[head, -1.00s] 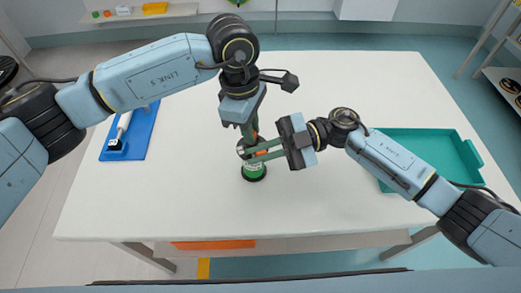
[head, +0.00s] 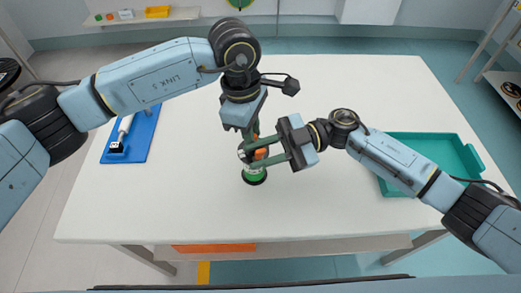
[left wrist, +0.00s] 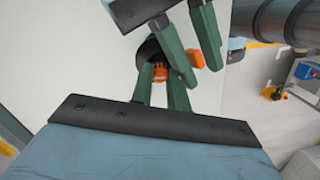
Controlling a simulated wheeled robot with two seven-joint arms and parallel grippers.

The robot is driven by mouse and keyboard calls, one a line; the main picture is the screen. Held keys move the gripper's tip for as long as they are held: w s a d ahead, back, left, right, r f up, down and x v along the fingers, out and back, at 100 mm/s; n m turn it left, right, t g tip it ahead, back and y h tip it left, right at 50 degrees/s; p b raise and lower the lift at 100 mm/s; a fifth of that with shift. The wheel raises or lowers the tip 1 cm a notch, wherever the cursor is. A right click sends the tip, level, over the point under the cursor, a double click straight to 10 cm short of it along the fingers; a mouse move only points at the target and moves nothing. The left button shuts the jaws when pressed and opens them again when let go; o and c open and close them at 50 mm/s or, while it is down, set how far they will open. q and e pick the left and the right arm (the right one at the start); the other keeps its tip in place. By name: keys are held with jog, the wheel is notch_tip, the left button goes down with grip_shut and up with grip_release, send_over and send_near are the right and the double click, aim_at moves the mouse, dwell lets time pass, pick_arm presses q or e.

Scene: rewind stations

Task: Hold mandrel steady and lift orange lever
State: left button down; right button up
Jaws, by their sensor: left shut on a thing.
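The mandrel (head: 254,176) stands upright on the white table, with a green lower part and dark base. The orange lever (head: 261,152) is near its top; in the left wrist view it sticks out to the right (left wrist: 195,58). My left gripper (head: 252,138) comes down from above and is shut on the mandrel's upper part; its fingers (left wrist: 162,72) hide some of it. My right gripper (head: 262,153) reaches in from the right. Its fingers are apart, one on each side of the lever in the head view; I cannot tell whether they touch it.
A teal tray (head: 410,190) is at the right, under my right arm. The white table (head: 350,90) is clear at the back and front.

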pick_arm(q)
jog(key=shift+s+f, duration=0.2)
jog(key=shift+f, duration=0.05)
pick_arm(e)
jog(key=shift+w+r, duration=0.1)
